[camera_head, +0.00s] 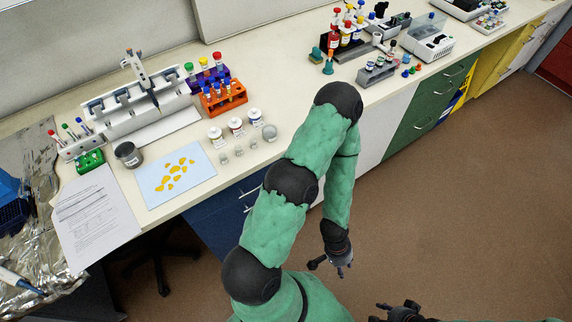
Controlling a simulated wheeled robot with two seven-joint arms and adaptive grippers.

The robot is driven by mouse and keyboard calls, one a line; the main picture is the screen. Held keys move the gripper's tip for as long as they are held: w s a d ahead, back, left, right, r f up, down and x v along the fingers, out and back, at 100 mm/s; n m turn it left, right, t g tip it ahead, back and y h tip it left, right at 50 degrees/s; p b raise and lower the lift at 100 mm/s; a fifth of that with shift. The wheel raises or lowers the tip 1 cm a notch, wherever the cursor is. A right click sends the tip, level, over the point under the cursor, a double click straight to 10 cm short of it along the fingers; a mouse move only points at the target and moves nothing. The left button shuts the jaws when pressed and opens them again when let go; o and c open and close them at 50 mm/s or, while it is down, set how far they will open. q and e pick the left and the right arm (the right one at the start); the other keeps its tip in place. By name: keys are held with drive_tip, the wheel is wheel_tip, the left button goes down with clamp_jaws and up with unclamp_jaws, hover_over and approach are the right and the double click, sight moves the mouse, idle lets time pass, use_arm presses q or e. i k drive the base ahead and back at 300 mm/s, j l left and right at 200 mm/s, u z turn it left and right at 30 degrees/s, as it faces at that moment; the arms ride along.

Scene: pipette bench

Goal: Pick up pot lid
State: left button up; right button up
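Three small lidded pots, left (215,134), middle (236,126) and right (254,117), stand on the bench; which lid is the pot lid of the task I cannot tell. An open grey pot (269,132) stands beside them, and a larger dark grey pot (128,154) stands farther left. My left gripper (330,268) hangs over the floor in front of the bench, well away from the pots. Its fingers look spread and empty. My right gripper (393,313) shows only partly at the bottom edge; its finger state is unclear.
A light blue sheet (152,196) with yellow pieces lies before the pots. Small clear pieces (238,150) lie beside it. An orange tube rack (238,99) and a pipette stand (110,117) are behind. My green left arm crosses the bench's front edge.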

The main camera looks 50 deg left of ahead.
sight(234, 123)
drive_tip(key=i+l+u, duration=0.15)
drive_tip(key=l+u, duration=0.25)
drive_tip(key=i+l+u, duration=0.1)
drive_tip(key=l+u, duration=0.65)
drive_tip(key=l, duration=0.15)
drive_tip(key=u, duration=1.7)
